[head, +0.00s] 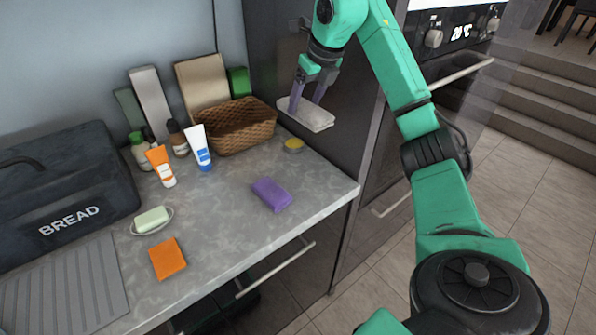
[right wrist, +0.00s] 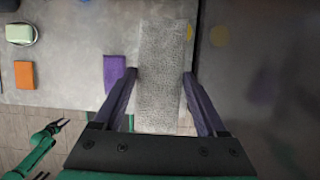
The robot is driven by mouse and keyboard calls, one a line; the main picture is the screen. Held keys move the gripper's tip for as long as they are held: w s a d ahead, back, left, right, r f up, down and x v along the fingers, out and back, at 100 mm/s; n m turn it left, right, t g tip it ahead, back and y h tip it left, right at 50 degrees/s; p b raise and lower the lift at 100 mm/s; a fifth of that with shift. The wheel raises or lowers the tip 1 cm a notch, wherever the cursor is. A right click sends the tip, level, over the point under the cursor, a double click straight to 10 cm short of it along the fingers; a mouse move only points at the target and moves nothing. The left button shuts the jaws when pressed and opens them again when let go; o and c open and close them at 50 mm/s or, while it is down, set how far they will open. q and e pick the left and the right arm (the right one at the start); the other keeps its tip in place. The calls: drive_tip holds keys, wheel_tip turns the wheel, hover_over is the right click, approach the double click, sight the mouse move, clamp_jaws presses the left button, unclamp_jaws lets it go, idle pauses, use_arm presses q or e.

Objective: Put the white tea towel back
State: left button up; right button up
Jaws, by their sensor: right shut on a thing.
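The white tea towel (head: 306,115) is a flat, folded pale pad. My right gripper (head: 308,96) is shut on it and holds it in the air near the back right of the counter, beside the dark tall cabinet. In the right wrist view the towel (right wrist: 161,75) lies lengthwise between the two purple fingers of the right gripper (right wrist: 160,85). My left gripper (right wrist: 58,148) shows only at the lower left of the right wrist view, off the counter; its fingers look apart and empty.
A wicker basket (head: 234,127) stands left of the towel, with a yellow round item (head: 293,145) just below the towel. A purple cloth (head: 271,194), an orange cloth (head: 168,258) and a soap dish (head: 150,220) lie on the counter (head: 225,225). Tubes and a bread box (head: 65,190) stand left.

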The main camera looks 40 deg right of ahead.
drive_tip(key=f, duration=1.2)
drive_tip(key=s+f+b, duration=0.1)
drive_tip(key=f, duration=0.6)
drive_tip(key=shift+w, duration=0.15)
drive_tip(key=shift+f, duration=0.1)
drive_tip(key=o, duration=1.2)
drive_tip(key=shift+o, duration=0.2)
drive_tip(key=b+v, duration=0.1)
drive_tip(key=v, duration=1.1)
